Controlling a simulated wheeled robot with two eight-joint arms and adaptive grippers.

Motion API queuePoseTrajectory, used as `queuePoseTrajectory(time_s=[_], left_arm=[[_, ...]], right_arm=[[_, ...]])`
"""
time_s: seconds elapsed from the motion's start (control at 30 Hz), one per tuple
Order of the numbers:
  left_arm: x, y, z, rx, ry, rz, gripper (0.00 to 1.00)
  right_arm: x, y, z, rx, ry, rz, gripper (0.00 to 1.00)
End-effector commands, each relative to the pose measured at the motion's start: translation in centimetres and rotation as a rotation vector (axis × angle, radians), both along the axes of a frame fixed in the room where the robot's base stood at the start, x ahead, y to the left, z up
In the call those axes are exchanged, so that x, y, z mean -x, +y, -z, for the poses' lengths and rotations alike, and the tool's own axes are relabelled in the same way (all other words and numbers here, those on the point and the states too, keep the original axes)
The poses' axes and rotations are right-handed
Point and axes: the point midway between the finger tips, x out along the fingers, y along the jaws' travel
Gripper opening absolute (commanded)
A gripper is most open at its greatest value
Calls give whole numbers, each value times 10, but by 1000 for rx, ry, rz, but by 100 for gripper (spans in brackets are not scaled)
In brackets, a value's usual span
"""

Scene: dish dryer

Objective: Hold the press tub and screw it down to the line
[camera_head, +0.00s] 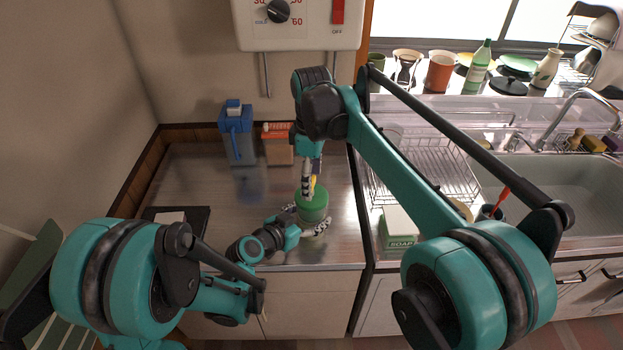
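The press tub (312,206) is a green cylinder standing near the front right of the steel counter. A small yellow part shows at its top, partly hidden by my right gripper. My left gripper (308,222) reaches in low from the left, its fingers spread around the lower part of the tub; whether they press on it is too small to tell. My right gripper (309,188) points down from above at the top of the tub. Its fingers are close to the yellow part, and I cannot tell whether they grip it. No line on the tub can be made out.
A blue container (236,138) and an orange-and-white box (278,147) stand at the back of the steel counter (190,185). A dark tray (178,219) lies front left. Right of the counter are a wire dish rack (430,165), a soap box (399,230) and the sink (570,185).

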Motion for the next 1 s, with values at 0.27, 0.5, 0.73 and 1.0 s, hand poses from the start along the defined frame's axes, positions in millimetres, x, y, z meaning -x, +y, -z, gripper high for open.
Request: queuePoseTrajectory(time_s=[0.27,0.5,0.73,1.0], left_arm=[[0,0,0,1,-1,0,12],[0,0,0,1,0,0,12],[0,0,0,1,0,0,12],[0,0,0,1,0,0,12]], right_arm=[[0,0,3,0,0,0,71],[0,0,3,0,0,0,20],[0,0,2,0,-1,4,20],[0,0,2,0,-1,78,20]])
